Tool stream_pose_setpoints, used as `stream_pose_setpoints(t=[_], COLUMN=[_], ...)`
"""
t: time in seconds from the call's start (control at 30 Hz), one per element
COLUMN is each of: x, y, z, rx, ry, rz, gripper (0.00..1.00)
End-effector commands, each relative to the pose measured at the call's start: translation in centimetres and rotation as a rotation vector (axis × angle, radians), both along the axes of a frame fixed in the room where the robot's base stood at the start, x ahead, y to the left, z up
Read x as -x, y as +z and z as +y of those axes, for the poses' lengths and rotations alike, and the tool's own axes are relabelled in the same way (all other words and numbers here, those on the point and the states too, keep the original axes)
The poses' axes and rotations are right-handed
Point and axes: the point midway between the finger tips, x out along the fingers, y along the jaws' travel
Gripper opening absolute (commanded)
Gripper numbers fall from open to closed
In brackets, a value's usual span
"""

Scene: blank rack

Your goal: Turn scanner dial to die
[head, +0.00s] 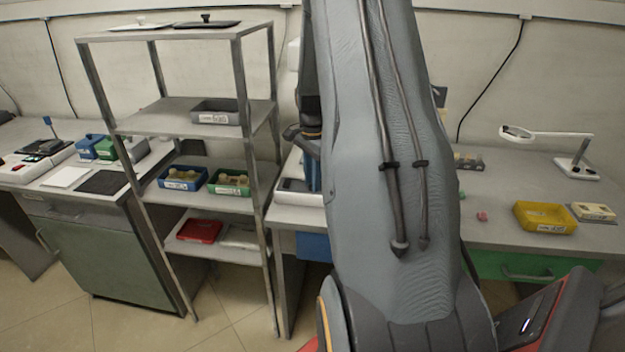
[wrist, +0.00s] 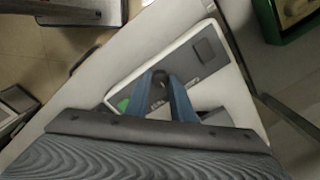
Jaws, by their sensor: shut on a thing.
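The scanner (wrist: 185,65) is a white, flat device in the middle of the wrist view, with a dark grey square at its far end and a green button (wrist: 123,104) on its left side. My gripper (wrist: 161,80) has its two blue fingers shut on a small dark dial (wrist: 158,90) on the scanner's face. The fingers hide part of the dial, so its pointer and setting cannot be read. In the head view, the scanner (head: 298,192) stands on the table right of the rack, and my arm covers much of it.
A metal rack (head: 190,124) stands left of the scanner, holding a grey bin (head: 216,106), a blue bin (head: 183,185), a green bin (head: 230,190) and a red item (head: 200,230). A yellow tray (head: 545,228) and a white lamp (head: 576,168) stand on the right table.

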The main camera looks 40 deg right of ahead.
Motion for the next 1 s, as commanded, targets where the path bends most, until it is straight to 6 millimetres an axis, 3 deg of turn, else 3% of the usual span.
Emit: stream_pose_setpoints(t=[0.2, 0.23, 0.33, 0.67, 1.0], x=[-0.1, -0.1, -0.1, -0.1, -0.2], y=[0.2, 0.2, 0.1, 0.3, 5.1], z=[-0.1, -0.1, -0.1, -0.1, -0.2], rx=[0.003, 0.003, 0.002, 0.001, 0.003], ry=[0.001, 0.001, 0.001, 0.002, 0.001], rz=[-0.004, -0.004, -0.003, -0.002, -0.005], gripper=[0.00, 0.25, 0.40, 0.40, 0.40])
